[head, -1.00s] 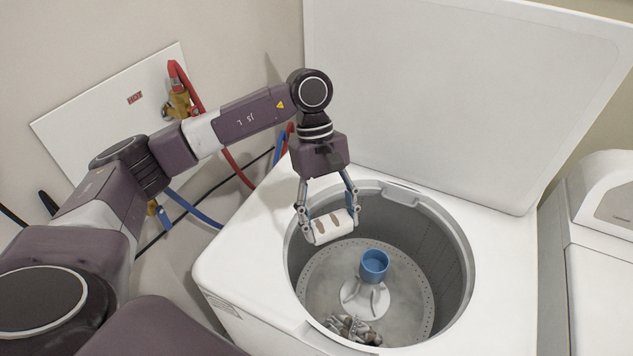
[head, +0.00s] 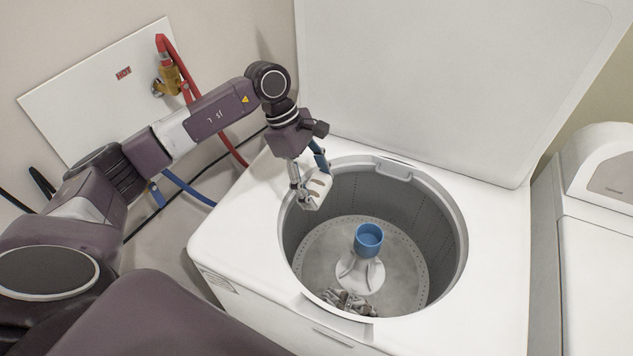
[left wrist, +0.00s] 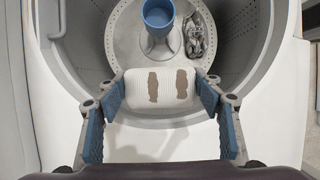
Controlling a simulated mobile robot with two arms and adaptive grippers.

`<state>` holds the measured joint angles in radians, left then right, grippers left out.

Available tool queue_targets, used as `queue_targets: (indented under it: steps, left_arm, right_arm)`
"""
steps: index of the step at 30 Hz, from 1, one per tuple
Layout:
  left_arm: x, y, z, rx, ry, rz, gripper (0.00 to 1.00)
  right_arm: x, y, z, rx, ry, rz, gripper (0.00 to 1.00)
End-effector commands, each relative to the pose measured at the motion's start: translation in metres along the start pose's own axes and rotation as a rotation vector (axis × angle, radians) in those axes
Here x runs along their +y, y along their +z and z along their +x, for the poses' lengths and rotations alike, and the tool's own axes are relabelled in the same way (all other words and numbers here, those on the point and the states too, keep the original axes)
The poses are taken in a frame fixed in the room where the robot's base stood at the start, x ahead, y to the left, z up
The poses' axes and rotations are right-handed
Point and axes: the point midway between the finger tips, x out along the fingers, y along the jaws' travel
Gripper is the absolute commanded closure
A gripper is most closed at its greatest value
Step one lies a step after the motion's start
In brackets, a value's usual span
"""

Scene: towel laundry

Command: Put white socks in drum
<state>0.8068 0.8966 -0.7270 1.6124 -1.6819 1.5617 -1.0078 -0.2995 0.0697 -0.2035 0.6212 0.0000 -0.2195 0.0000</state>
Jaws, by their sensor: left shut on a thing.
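My left gripper (head: 309,184) is shut on a rolled white sock bundle with brown patches (head: 318,191). It holds the bundle at the left rim of the open drum (head: 352,203), above the washer. In the left wrist view the white socks (left wrist: 160,88) sit between the two blue finger pads, with the drum beyond them. A grey, patterned crumpled bundle (head: 347,301) lies on the drum floor near the front; it also shows in the left wrist view (left wrist: 197,36). My right gripper is not in view.
An agitator with a blue cup top (head: 369,238) stands in the middle of the drum. The washer's lid (head: 450,80) is open behind. A second white machine (head: 600,230) stands at the right. Red and blue hoses (head: 190,190) run along the left wall.

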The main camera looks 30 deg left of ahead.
Motion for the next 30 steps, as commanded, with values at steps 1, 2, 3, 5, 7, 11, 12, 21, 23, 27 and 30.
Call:
queue_targets:
  steps: [1, 2, 3, 5, 7, 11, 12, 21, 23, 27, 30]
  left_arm:
    - [0.0, 0.0, 0.0, 0.0, -0.001, 0.0, 0.63]
    - [-0.001, 0.0, 0.0, 0.0, -0.002, 0.0, 0.63]
    - [-0.001, 0.0, 0.0, 0.0, -0.002, 0.0, 0.63]
    - [-0.001, 0.0, 0.0, 0.0, -0.002, 0.0, 0.63]
    - [-0.001, 0.0, -0.001, 0.0, -0.002, 0.0, 0.34]
    - [-0.001, 0.0, -0.001, 0.001, -0.002, 0.001, 0.19]
    - [-0.001, 0.0, -0.001, 0.001, -0.002, 0.001, 0.19]
    - [0.0, 0.003, -0.007, 0.001, -0.001, 0.001, 0.19]
    - [0.0, 0.007, -0.017, 0.001, 0.001, 0.002, 0.19]
    - [0.0, 0.018, -0.045, 0.002, 0.001, 0.003, 0.19]
    - [0.0, 0.026, -0.063, 0.002, 0.0, 0.001, 0.19]
  right_arm:
    - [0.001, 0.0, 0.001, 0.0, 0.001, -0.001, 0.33]
    - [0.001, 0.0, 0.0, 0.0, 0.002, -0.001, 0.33]
    - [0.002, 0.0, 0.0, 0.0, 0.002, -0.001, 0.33]
    - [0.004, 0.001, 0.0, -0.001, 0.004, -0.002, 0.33]
    - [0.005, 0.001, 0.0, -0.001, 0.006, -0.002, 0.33]
    - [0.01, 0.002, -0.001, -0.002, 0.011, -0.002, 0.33]
    - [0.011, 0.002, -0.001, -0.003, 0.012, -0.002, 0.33]
    - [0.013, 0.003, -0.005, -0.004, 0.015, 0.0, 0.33]
    - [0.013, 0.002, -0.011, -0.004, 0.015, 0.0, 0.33]
    - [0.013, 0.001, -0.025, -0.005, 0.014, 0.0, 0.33]
    - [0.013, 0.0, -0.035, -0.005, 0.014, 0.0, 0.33]
